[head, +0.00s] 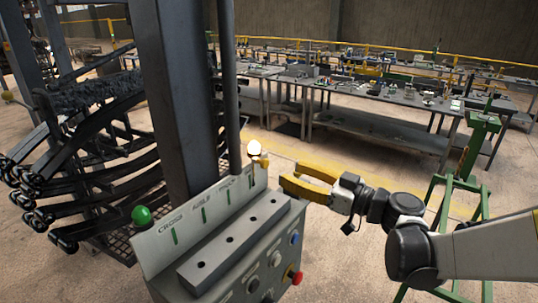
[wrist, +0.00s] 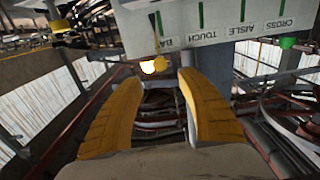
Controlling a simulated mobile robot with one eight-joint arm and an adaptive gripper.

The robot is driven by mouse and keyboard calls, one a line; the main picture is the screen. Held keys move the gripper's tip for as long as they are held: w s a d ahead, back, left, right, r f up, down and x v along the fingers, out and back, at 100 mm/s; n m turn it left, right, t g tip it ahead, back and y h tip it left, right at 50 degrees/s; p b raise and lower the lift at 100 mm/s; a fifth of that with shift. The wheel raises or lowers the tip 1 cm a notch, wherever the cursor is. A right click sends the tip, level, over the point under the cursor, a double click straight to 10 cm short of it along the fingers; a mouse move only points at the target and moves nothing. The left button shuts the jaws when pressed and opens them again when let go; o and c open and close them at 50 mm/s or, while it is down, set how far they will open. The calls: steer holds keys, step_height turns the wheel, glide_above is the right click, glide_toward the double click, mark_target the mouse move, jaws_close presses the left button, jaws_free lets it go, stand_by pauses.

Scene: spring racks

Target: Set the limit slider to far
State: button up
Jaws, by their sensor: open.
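My gripper (head: 289,173) has yellow fingers and is open and empty. It is to the right of the far end of a grey control panel (head: 170,244). A small yellow knob (head: 265,161) and a bright white ball (head: 254,148) are at that end, just left of the fingertips. In the wrist view, the yellow knob (wrist: 156,46) and the glowing ball (wrist: 150,67) show just beyond and between the open fingers (wrist: 160,82), with no visible contact. The panel carries green marks labelled cross, aisle and touch; another label is partly hidden. I see no readable limit or far label.
A green ball (head: 141,215) is at the panel's near-left end. A grey bar with holes (head: 228,243) and coloured buttons (head: 276,257) are below. A thick dark post (head: 181,95) and stacked springs (head: 85,150) stand left. A green frame (head: 470,190) is right. Workbenches (head: 380,122) stand behind.

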mark_target(267, 164)
steer(key=x, duration=0.9)
steer(key=shift+a, duration=0.1)
jaws_close()
